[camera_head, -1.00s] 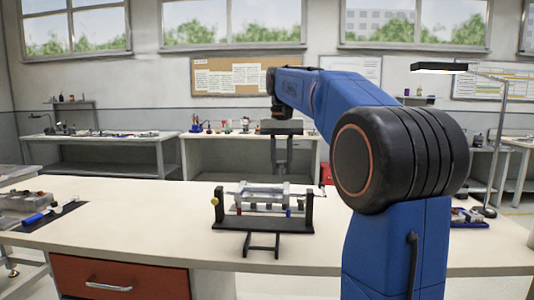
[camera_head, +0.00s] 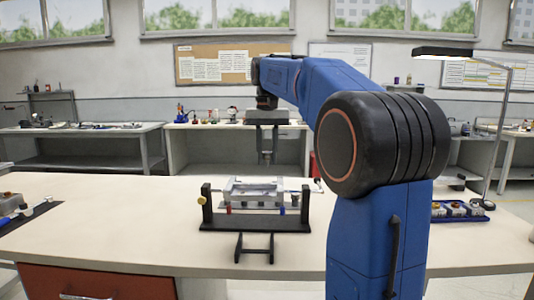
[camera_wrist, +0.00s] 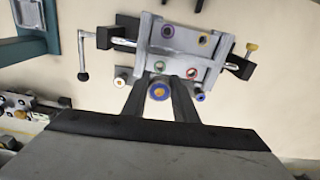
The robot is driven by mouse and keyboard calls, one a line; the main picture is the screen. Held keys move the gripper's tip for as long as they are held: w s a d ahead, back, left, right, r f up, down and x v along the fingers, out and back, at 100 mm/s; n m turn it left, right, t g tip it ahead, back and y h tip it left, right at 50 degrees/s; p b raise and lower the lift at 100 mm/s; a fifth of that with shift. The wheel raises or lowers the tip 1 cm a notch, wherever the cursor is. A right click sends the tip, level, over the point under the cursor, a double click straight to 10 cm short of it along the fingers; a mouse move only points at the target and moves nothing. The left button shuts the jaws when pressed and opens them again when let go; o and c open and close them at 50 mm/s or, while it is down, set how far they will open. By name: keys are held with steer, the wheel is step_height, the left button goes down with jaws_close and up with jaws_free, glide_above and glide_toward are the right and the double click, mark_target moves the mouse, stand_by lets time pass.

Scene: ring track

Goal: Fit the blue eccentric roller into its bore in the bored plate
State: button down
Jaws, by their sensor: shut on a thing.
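In the wrist view my gripper (camera_wrist: 160,84) is shut on the blue eccentric roller (camera_wrist: 160,91), a round blue piece with an orange off-centre middle, between the two dark fingers. The bored plate (camera_wrist: 180,53) is a grey block just beyond it, with bores ringed in blue-purple, orange, green and red. The roller appears close to the plate's near edge; its height above it I cannot tell. In the head view my gripper (camera_head: 266,156) points down above and behind the plate (camera_head: 255,186), and the roller is too small to make out.
A black stand (camera_head: 256,225) holds the plate between two uprights, with a yellow knob (camera_head: 201,201) and a crank (camera_wrist: 84,60). A blue tray of parts (camera_head: 459,211) sits at the right. Tools lie on a dark mat (camera_head: 30,217) at the left. The table between is mostly clear.

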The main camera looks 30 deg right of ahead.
mark_target(267, 164)
steer(key=shift+f, duration=2.45)
steer(key=shift+f, duration=0.9)
steer(key=c, duration=1.3)
jaws_free()
steer(key=shift+c, duration=0.2)
steer(key=shift+f, duration=0.1)
steer(key=r, duration=1.7)
steer(key=shift+s+a+r, duration=0.2)
steer(key=shift+a+r, duration=0.05)
steer(key=shift+r, duration=0.05)
